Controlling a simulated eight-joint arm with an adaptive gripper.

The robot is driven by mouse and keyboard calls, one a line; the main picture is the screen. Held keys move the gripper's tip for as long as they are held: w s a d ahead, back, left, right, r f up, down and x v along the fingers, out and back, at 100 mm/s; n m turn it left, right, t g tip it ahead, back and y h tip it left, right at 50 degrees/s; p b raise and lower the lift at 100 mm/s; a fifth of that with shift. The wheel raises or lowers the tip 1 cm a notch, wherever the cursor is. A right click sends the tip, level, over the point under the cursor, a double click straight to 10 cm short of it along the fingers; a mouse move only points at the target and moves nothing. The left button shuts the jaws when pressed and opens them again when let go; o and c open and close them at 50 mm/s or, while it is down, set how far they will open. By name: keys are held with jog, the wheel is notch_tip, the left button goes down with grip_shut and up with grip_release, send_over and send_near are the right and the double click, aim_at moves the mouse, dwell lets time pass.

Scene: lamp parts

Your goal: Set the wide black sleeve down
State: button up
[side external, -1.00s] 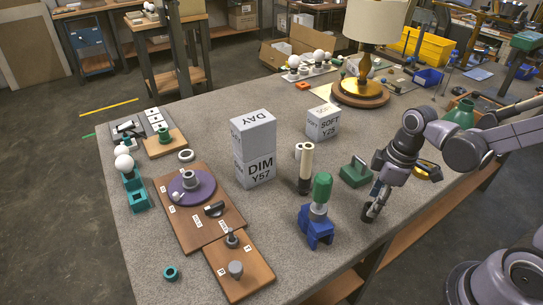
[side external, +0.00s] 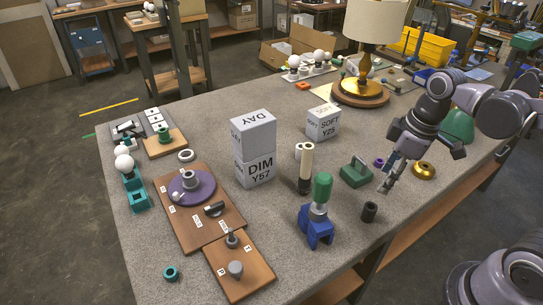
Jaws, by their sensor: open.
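The wide black sleeve (side external: 369,212) stands upright on the grey table, near the front right edge, to the right of the blue stand with the green-topped tool. Nothing touches it. My gripper (side external: 386,187) is above the table, up and to the right of the sleeve, apart from it. It is open and empty, with its fingers pointing down and to the left.
A blue stand (side external: 317,229), a green block with a handle (side external: 356,172) and a tall black-and-cream post (side external: 305,170) stand to the left. A brass ring (side external: 424,170) and a purple ring (side external: 379,162) lie near my gripper. The table (side external: 335,265) is bare in front.

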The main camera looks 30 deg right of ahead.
jog(key=m+t, duration=0.1)
jog(key=m, duration=0.1)
jog(key=r+m+t, duration=0.1)
jog(key=m+t, duration=0.1)
jog(key=w+r+m+t, duration=0.1)
jog(key=m+t, duration=0.1)
jog(key=shift+w+a+r+h, duration=0.1)
jog(key=shift+a+h, duration=0.2)
jog(key=shift+a, duration=0.1)
dwell(0.9)
